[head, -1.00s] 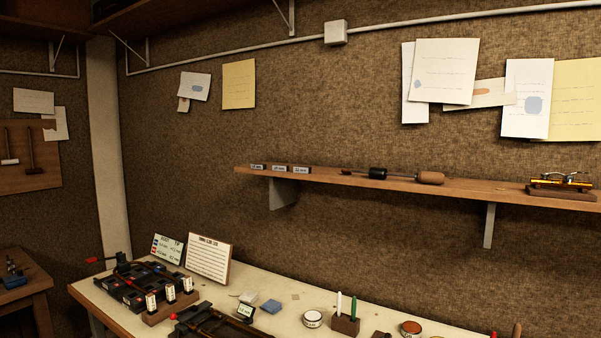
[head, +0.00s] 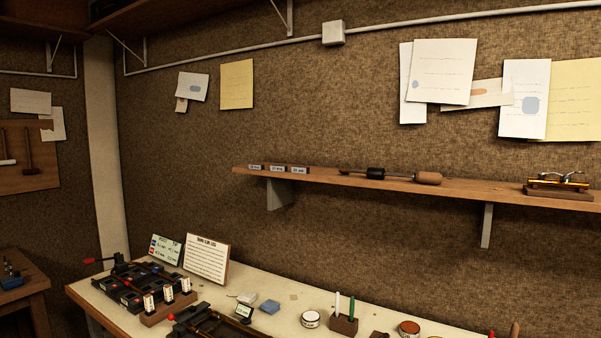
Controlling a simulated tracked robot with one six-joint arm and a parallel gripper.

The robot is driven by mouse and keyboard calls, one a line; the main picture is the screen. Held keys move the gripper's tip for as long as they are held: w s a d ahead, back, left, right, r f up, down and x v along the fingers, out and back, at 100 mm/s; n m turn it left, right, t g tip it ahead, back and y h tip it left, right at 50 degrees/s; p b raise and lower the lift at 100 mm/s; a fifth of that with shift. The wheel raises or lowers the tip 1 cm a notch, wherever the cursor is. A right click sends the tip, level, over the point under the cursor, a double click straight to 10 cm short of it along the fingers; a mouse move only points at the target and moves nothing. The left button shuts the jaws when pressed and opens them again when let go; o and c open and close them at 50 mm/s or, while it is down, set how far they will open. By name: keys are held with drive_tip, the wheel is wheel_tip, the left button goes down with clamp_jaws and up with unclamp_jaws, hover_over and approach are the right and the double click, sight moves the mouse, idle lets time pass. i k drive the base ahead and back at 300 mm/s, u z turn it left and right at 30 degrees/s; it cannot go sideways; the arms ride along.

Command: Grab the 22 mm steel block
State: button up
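No steel block can be made out for certain. Three small tags stand in a row on the left end of the wall shelf in the head view: a left one (head: 256,167), a middle one (head: 277,169) and a right one (head: 299,170). Their print looks like millimetre sizes but is too small to read surely. No block shows clearly beside them. Several upright white-labelled pieces (head: 167,294) stand in a wooden holder on the bench, their print also unreadable. My gripper is not in view.
The wooden shelf (head: 470,189) also holds a wooden-handled tool (head: 427,178) and a brass piece on a base (head: 558,181). The bench (head: 283,313) below carries a dark tray (head: 130,288), sign boards (head: 206,258), a pen holder (head: 344,325) and small tins (head: 311,319).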

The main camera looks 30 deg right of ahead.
sight(295, 169)
drive_tip(key=k, duration=1.3)
drive_tip(key=u, duration=0.4)
drive_tip(key=i, duration=0.7)
drive_tip(key=u, duration=0.7)
drive_tip(key=i, duration=1.45)
drive_tip(key=z, duration=0.4)
drive_tip(key=i, duration=0.65)
drive_tip(key=z, duration=0.75)
drive_tip(key=i, duration=0.45)
drive_tip(key=z, duration=0.25)
